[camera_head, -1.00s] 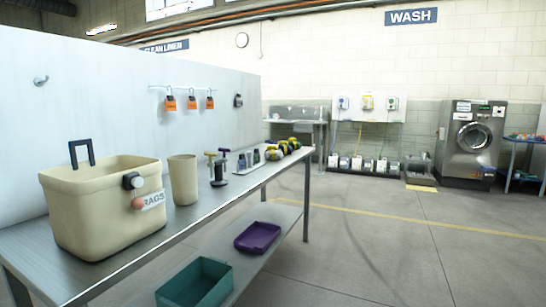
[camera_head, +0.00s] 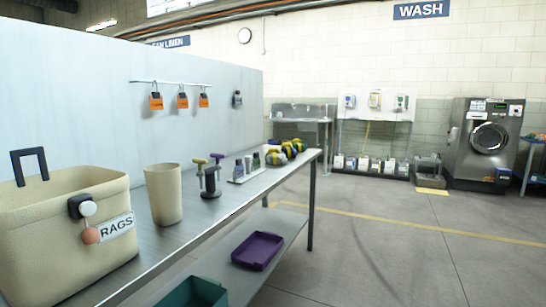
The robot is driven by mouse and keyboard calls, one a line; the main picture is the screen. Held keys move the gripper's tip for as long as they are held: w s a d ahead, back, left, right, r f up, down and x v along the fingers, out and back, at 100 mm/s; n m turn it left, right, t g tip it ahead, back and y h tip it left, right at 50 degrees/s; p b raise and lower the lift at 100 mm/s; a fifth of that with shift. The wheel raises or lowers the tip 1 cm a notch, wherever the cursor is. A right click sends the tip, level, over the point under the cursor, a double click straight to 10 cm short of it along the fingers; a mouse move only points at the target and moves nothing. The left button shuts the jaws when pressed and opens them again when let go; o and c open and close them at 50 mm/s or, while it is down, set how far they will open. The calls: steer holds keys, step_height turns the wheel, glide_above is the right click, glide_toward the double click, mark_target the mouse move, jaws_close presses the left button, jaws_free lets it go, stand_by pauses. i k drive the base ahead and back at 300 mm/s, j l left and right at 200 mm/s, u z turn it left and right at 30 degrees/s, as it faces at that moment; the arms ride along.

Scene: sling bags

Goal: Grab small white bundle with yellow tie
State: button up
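I cannot make out a small white bundle with a yellow tie. At the far end of the metal table (camera_head: 205,225) sit several small round bundles (camera_head: 277,157) with dark and yellow parts, too small to tell apart. No part of my gripper shows in this view.
A cream bin (camera_head: 60,240) marked RAGS stands on the table at the left. Behind it are a beige cup (camera_head: 163,194), a dark stand (camera_head: 210,180) and small bottles (camera_head: 248,165). A purple tray (camera_head: 257,250) and green tray (camera_head: 193,293) lie on the lower shelf. Floor at right is clear.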

mark_target(274, 157)
steer(key=i+l, duration=0.1)
steer(key=i, duration=0.45)
steer(key=i+l+u, duration=0.1)
steer(key=i, duration=0.45)
steer(key=i+l, duration=0.2)
steer(key=i, duration=0.35)
steer(key=i+l, duration=0.15)
steer(key=i, duration=0.4)
steer(key=i+l+u, duration=0.1)
steer(key=i, duration=0.45)
steer(key=i+l, duration=0.25)
steer(key=i, duration=0.3)
steer(key=u, duration=0.05)
